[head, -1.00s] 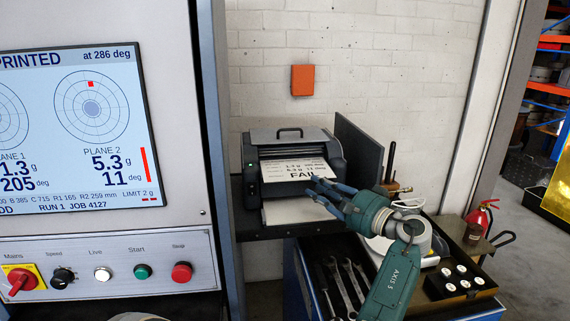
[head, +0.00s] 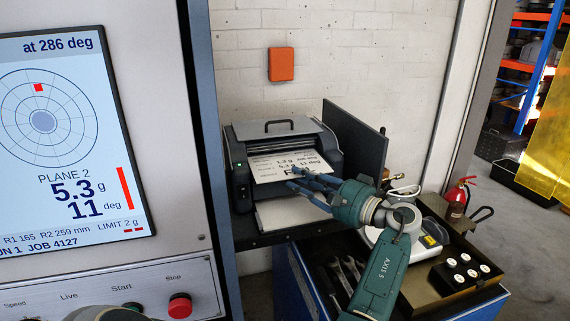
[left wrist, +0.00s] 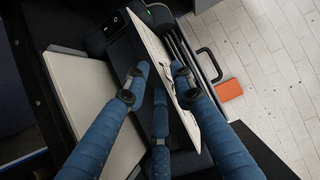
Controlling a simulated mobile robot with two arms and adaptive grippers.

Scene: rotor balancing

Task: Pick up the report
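The report is a printed white sheet (head: 290,165) sticking out of the front of the dark printer (head: 240,172). My left gripper (head: 300,183) is at its front edge, and its blue fingers cover the lower part of the print. In the left wrist view the report (left wrist: 163,60) shows nearly edge-on between the spread fingers of my left gripper (left wrist: 157,78). One finger is on the sheet's far side and two are on the near side, with a gap between the tips. Whether any finger touches the sheet I cannot tell. My right gripper is not in view.
A pale paper stack (head: 290,213) lies in the tray below the report. A dark upright panel (head: 355,145) stands right of the printer. The balancing machine's screen (head: 65,140) fills the left. A tool cart with wrenches (head: 350,268) stands below.

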